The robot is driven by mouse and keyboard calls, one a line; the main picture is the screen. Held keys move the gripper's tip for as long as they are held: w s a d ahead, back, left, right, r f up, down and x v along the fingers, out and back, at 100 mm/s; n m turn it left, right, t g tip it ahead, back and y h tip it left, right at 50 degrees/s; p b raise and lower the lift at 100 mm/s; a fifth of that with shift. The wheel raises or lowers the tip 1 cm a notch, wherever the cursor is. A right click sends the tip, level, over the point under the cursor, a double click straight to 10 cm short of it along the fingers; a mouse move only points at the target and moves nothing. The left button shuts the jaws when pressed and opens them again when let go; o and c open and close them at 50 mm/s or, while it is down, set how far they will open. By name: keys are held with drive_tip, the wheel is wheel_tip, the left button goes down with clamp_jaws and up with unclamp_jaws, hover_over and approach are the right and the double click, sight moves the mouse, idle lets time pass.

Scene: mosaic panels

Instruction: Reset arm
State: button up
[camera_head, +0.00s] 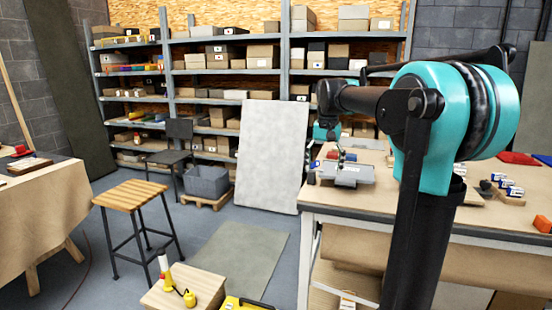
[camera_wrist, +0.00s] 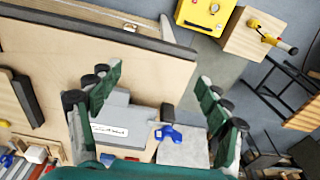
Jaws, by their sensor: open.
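My gripper (camera_wrist: 160,76) is open in the wrist view, its two green fingers spread wide with nothing held between them. In the head view my teal and black arm reaches from the right over the workbench (camera_head: 400,226). My gripper (camera_head: 341,155) is small there, partly hidden behind arm links, and hangs near a grey case (camera_head: 346,176) on the bench top.
A small blue item (camera_wrist: 168,133) is beside the case. Red and orange pieces lie on the bench at right. A wooden stool (camera_head: 132,194), a crate with a yellow lamp (camera_head: 166,270) and a leaning pale board (camera_head: 272,150) stand left of the bench. Floor between is mostly open.

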drive_tip(key=s+d+f+n+t, duration=0.3)
drive_tip(key=s+f, duration=2.3)
drive_tip(key=f, duration=0.1)
drive_tip(key=shift+s+f, duration=0.25)
drive_tip(key=shift+f, duration=0.15)
